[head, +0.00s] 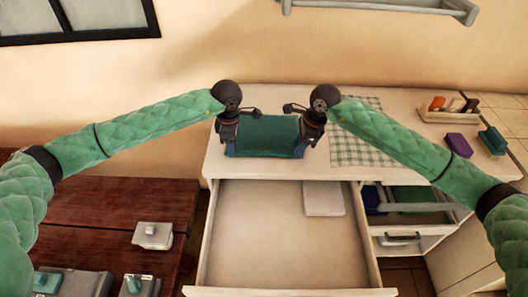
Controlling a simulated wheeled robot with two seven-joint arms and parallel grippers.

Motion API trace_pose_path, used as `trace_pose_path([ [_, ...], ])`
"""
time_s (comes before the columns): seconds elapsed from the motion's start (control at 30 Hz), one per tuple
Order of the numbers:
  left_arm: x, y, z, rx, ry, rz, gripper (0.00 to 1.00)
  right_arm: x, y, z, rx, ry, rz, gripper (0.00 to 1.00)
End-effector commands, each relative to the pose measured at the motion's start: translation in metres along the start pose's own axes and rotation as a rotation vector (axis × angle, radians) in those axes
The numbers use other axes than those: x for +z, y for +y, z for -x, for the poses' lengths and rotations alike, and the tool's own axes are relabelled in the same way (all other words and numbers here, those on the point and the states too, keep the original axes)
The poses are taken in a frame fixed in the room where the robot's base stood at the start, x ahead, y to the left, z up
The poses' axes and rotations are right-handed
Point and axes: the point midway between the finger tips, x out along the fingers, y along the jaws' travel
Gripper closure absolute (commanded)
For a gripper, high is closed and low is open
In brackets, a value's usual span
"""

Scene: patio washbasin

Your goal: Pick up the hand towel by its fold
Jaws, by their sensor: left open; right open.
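The dark green hand towel (268,131) is on the white counter (222,168), with a bluish strip along its lower edge. Its finer folds are too small to make out. My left gripper (230,133) is open at the towel's left end. My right gripper (311,132) is open at the towel's right end. Both point down and partly cover the ends, so I cannot tell whether the fingers touch the cloth.
An open, mostly empty drawer (275,235) juts out below the towel, with a pale flat piece (323,198) inside. A checked cloth (352,151) lies right of the towel. Purple (459,145) and green (492,141) blocks sit farther right. A brown table (110,210) stands at left.

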Motion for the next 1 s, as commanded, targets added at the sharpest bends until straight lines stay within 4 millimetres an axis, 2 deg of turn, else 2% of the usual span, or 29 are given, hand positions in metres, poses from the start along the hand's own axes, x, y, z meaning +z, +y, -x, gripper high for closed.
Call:
trace_pose_path([
  [0.5,0.000,0.000,-0.013,0.000,0.000,0.000,0.58,-0.004,0.000,-0.012,0.000,0.000,0.000,0.58],
  [0.87,0.000,0.000,-0.013,-0.001,0.000,0.000,0.58,-0.005,0.000,-0.015,0.000,0.000,-0.001,0.58],
  [1.0,0.000,0.000,-0.013,-0.001,0.000,0.000,0.70,-0.005,0.000,-0.016,0.000,0.000,-0.001,0.70],
])
